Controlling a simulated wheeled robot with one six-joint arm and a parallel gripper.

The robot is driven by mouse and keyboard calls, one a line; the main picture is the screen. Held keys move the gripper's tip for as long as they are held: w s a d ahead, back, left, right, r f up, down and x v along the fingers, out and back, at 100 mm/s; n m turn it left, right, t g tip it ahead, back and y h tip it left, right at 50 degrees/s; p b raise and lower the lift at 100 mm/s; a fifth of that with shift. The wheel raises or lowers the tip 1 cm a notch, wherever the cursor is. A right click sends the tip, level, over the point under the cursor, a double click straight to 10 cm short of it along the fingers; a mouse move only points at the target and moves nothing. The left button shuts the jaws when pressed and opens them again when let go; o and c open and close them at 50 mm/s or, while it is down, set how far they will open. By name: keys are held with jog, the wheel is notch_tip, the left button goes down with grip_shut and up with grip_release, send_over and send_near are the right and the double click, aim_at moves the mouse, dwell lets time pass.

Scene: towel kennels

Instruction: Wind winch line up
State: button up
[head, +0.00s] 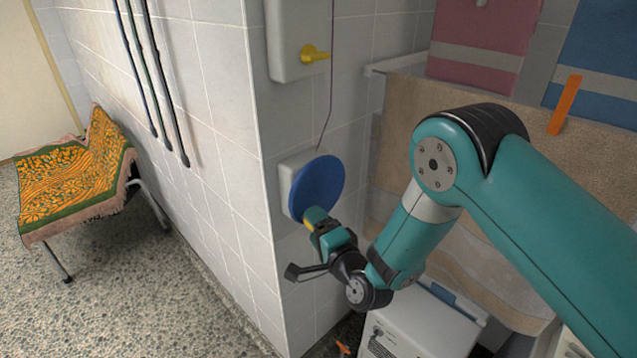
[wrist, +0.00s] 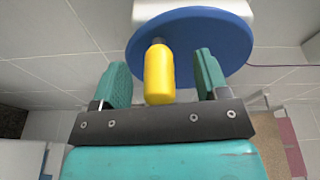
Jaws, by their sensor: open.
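The winch is a blue disc (head: 317,187) on a white wall box at the tiled corner; the disc also shows in the wrist view (wrist: 222,38). A yellow handle (wrist: 159,74) sticks out from the disc. In the head view only a bit of the handle shows by the fingers. A thin dark red line (head: 331,90) runs up the wall from the winch. My gripper (wrist: 160,82) is open, its two green fingers on either side of the yellow handle, with a gap visible on each side. In the head view my gripper (head: 316,222) is at the disc's lower edge.
A white wall box with a yellow lever (head: 314,54) hangs above the winch. A white appliance (head: 420,322) stands below right. Towels (head: 478,45) hang behind my arm. A chair with a patterned cover (head: 75,180) stands left; the floor between is clear.

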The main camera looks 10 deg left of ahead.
jog(key=shift+w+a+r+p, duration=0.2)
jog(key=shift+w+a+p, duration=0.15)
jog(key=shift+p, duration=2.7)
jog(key=shift+w+f+p, duration=0.1)
jog(key=shift+f+p, duration=0.1)
jog(key=shift+p, duration=0.5)
grip_shut()
grip_release()
